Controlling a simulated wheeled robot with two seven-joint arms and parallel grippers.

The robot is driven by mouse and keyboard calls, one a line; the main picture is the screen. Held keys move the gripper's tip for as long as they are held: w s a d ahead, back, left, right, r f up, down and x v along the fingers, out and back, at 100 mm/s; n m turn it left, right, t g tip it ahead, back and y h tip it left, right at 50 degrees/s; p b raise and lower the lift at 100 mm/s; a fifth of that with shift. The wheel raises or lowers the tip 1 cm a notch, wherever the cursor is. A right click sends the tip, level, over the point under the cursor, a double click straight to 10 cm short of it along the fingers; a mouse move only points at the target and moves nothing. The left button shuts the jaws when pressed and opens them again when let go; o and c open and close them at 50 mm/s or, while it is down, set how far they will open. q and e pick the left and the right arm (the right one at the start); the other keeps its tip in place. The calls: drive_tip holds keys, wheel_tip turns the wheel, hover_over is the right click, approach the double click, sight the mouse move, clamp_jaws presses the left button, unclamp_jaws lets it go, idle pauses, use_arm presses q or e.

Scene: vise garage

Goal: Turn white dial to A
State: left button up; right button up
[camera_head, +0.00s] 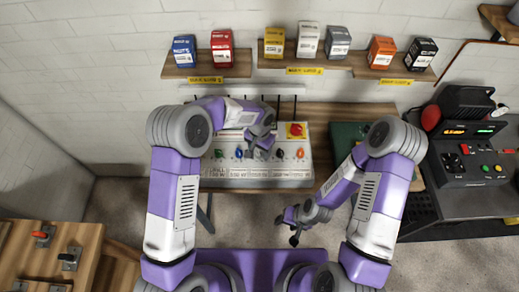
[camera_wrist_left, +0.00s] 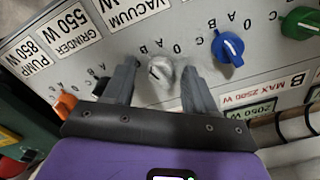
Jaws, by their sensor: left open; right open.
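The white dial (camera_wrist_left: 160,70) sits on the grey control panel (camera_head: 262,172), with letters printed around it. In the left wrist view it lies between the two fingers of my left gripper (camera_wrist_left: 158,76), which is open with a gap visible on both sides. I cannot tell for sure which letter the dial points to. In the head view my left gripper (camera_head: 262,143) is over the middle of the dial row and hides the white dial. My right gripper (camera_head: 291,224) is open and empty, low in front of the panel and away from it.
Next to the white dial are a blue dial (camera_wrist_left: 228,47) and a black dial (camera_wrist_left: 101,86). A green dial (camera_wrist_left: 299,23) and an orange dial (camera_wrist_left: 65,104) are farther out. A red button (camera_head: 296,130) is on the panel's upper right. Shelves with boxes hang above.

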use_arm(q)
drive_tip(key=shift+c, duration=0.4)
drive_tip(key=c, duration=1)
drive_tip(key=shift+o, duration=0.2)
drive_tip(key=shift+m, duration=0.4)
drive_tip(key=m+b, duration=0.1)
drive_tip(key=m, duration=0.1)
drive_tip(key=shift+m, duration=0.3)
drive_tip(key=shift+w+m, duration=0.1)
drive_tip(key=shift+m, duration=2.1)
drive_tip(key=o, duration=1)
